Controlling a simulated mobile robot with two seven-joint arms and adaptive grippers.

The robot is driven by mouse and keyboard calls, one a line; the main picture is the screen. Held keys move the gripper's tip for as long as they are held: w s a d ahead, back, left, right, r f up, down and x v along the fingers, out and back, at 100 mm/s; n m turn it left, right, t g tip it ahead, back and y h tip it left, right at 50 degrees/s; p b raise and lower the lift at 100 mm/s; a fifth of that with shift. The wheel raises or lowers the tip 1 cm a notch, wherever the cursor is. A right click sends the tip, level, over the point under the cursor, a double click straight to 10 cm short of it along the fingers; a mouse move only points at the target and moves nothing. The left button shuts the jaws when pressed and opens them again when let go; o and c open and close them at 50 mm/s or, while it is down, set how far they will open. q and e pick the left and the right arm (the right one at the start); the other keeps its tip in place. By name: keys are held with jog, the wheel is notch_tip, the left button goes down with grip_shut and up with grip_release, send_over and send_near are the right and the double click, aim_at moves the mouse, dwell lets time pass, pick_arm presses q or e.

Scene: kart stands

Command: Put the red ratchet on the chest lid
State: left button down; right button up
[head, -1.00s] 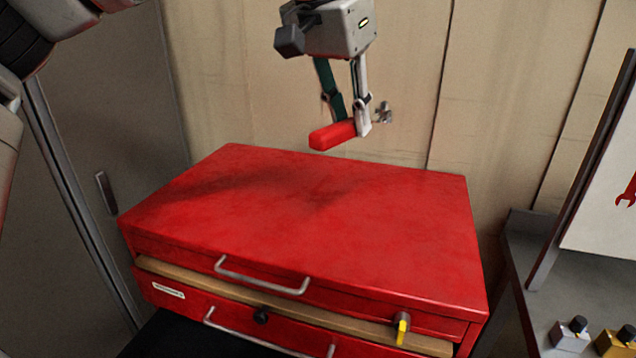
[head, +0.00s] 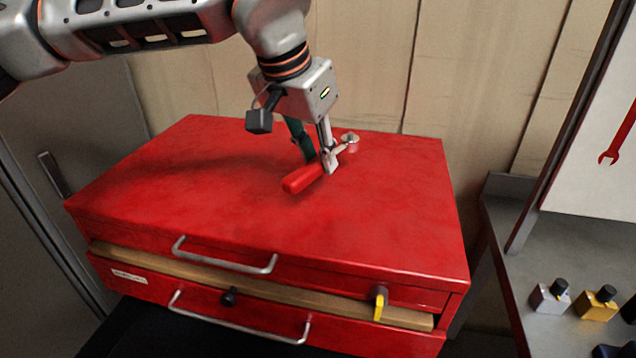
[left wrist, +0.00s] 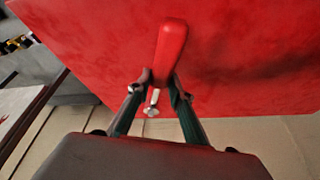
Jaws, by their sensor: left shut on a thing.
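The red ratchet (head: 303,177) has a red handle and a metal head at its far right end. My left gripper (head: 319,168) is shut on it around the middle, with one finger on each side. The ratchet is at or just above the red chest lid (head: 200,180); I cannot tell whether it touches. In the left wrist view the ratchet's handle (left wrist: 171,45) lies over the lid (left wrist: 240,50), and the gripper's fingers (left wrist: 160,88) close on its lower part. My right gripper is not in view.
The lid is otherwise bare. The chest has metal handles (head: 225,262) and a yellow key-like piece (head: 380,303) at its front. A grey bench (head: 520,270) with small boxes (head: 597,303) stands at the right. A wooden wall (head: 380,70) is behind the chest.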

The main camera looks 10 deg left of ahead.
aim_at(318, 197)
pick_arm(q)
jog(key=shift+f+b, duration=0.3)
jog(key=shift+f, duration=2.35)
jog(key=shift+r, duration=0.1)
jog(key=c, duration=1.8)
grip_release()
jog(key=shift+f, duration=0.2)
jog(key=shift+r, duration=0.1)
jog(key=p+v, duration=0.1)
jog(key=v, duration=1)
jog(key=shift+s+a+r+p, duration=0.15)
jog(key=shift+s+r+p, duration=0.15)
jog(key=shift+r, duration=0.2)
